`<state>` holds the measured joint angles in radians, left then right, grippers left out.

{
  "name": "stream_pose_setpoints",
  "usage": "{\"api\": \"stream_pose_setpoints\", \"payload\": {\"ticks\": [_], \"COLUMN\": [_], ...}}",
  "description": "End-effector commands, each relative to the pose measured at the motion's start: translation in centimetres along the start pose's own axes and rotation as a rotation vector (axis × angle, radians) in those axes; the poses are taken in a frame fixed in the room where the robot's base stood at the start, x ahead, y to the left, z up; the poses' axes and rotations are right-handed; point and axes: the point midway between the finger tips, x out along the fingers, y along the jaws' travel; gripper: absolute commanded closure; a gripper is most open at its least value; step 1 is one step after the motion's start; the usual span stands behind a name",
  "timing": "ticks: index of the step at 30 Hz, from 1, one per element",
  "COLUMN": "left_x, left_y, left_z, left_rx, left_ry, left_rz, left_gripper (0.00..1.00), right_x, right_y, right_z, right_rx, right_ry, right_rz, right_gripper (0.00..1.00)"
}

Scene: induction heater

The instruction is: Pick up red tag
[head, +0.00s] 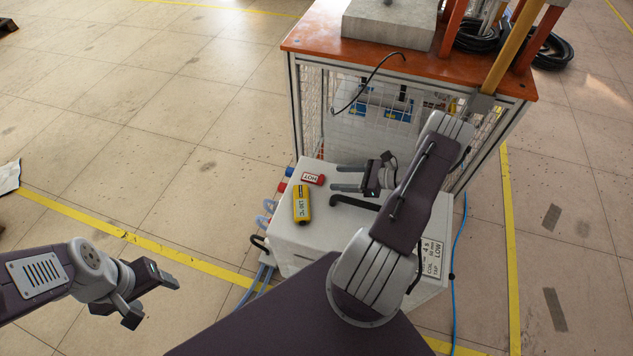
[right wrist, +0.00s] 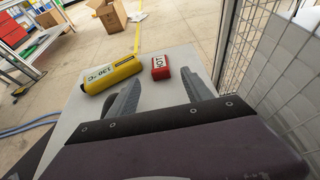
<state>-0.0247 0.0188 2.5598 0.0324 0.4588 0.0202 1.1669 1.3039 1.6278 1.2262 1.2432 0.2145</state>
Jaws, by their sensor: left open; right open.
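The red tag (head: 313,179), with a white label reading HOT, lies on top of the grey machine box (head: 292,233), near its far edge. In the right wrist view the red tag (right wrist: 161,68) sits just beyond and between the fingertips. My right gripper (head: 335,178) is open and empty, its fingers pointing left toward the tag, with a small gap to it. It also shows in the right wrist view (right wrist: 162,85). My left gripper (head: 155,300) is open and empty, out over the floor at lower left, away from the box.
A yellow cylinder (head: 302,205) marked 130 °C lies beside the tag; it also shows in the right wrist view (right wrist: 112,74). A black handle (head: 354,203) is on the box top. Behind stands an orange-topped bench (head: 320,42) with mesh sides. Hoses (head: 262,240) hang at the box's left side.

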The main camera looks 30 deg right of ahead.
Motion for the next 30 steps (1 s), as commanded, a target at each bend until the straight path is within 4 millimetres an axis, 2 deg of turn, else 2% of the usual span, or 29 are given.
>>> {"api": "stream_pose_setpoints", "payload": {"ticks": [1, 7, 12, 15, 22, 23, 27, 29, 30], "left_x": [0.3, 0.6, 1.8, 2.0, 1.9, 1.9, 1.9, 1.9, 1.9], "left_y": [0.0, 0.0, 0.0, 0.0, 0.0, 0.0, 0.0, 0.0, 0.0], "left_z": [0.0, 0.1, 0.2, 0.2, 0.2, 0.2, 0.2, 0.2, 0.2], "left_rx": [0.000, 0.000, 0.000, 0.000, 0.000, 0.000, 0.000, 0.000, 0.000], "left_ry": [0.000, 0.000, 0.000, 0.000, 0.000, 0.000, 0.000, 0.000, 0.000], "left_rz": [0.000, 0.000, 0.000, 0.000, 0.000, 0.000, 0.000, 0.000, 0.000], "left_gripper": [0.33, 0.33, 0.33, 0.33, 0.33, 0.33, 0.33, 0.33, 0.33], "right_x": [0.7, 1.6, 4.9, 6.0, 6.3, 6.3, 6.2, 6.2, 6.2], "right_y": [0.0, 0.1, 0.2, 0.1, 0.1, 0.1, 0.1, 0.1, 0.1], "right_z": [-0.1, -0.2, -0.6, -0.4, -0.3, -0.3, -0.3, -0.3, -0.3], "right_rx": [-0.001, -0.001, -0.001, -0.002, -0.001, -0.001, -0.001, -0.001, -0.001], "right_ry": [0.000, 0.001, 0.001, 0.001, 0.001, 0.001, 0.001, 0.001, 0.001], "right_rz": [0.002, 0.002, 0.005, 0.004, 0.001, 0.001, 0.001, 0.001, 0.001], "right_gripper": [0.42, 0.42, 0.42, 0.42, 0.42, 0.45, 0.84, 1.00, 1.00]}}
